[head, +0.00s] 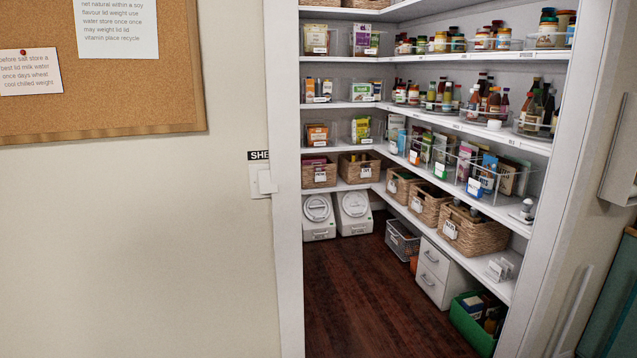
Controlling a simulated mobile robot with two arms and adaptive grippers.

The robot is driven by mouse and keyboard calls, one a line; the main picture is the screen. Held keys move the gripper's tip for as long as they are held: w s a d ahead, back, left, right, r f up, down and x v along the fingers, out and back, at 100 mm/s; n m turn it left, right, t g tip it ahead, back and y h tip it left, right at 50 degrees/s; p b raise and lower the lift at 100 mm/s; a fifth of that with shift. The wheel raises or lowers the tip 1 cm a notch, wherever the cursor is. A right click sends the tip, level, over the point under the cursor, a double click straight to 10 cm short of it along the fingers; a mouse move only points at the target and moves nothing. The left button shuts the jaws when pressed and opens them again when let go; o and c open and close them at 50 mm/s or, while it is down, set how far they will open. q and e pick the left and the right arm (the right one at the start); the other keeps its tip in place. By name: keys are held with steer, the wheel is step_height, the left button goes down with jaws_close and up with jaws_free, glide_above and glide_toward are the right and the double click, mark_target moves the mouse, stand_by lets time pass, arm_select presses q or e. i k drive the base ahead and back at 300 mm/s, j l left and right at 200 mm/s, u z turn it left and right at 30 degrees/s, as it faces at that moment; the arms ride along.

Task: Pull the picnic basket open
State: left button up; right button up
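No basket that I can clearly tell is the picnic basket shows in the head view. Several woven baskets stand on the lower pantry shelves. A large open-topped one (472,231) with a label is on the right-hand shelf. A smaller woven basket (428,205) and another one (400,187) stand behind it. Two more, a left one (319,174) and a right one (359,168), sit on the back shelf. None shows a closed lid. Neither of my grippers is in view.
The doorway frame (287,200) opens onto a dark wooden floor (365,305), which is clear in the middle. White drawers (431,275) and a green crate (466,325) stand low on the right. Two white bins (318,228) stand at the back. A corkboard (110,100) hangs at left.

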mark_target(309, 179)
steer(key=i+l, duration=0.15)
steer(key=l, duration=0.25)
steer(key=i+l, duration=0.15)
steer(key=l, duration=0.2)
steer(key=i+l, duration=0.1)
steer(key=l, duration=0.3)
steer(key=i+l+z, duration=0.1)
steer(key=l, duration=0.25)
steer(key=i+l, duration=0.2)
steer(key=i, duration=0.25)
steer(key=i+l, duration=0.15)
steer(key=i, duration=0.3)
steer(key=i+l, duration=0.2)
steer(key=i, duration=0.3)
steer(key=i+l, duration=0.2)
steer(key=i, duration=0.25)
steer(key=i+j+u, duration=0.1)
steer(key=i+u, duration=0.15)
steer(key=i, duration=0.6)
steer(key=i+l+u, duration=0.1)
steer(key=i+u, duration=0.2)
steer(key=i, duration=0.55)
steer(key=i+u, duration=0.1)
steer(key=i, duration=0.75)
steer(key=i+l, duration=0.15)
steer(key=i, duration=0.75)
steer(key=j+u, duration=0.05)
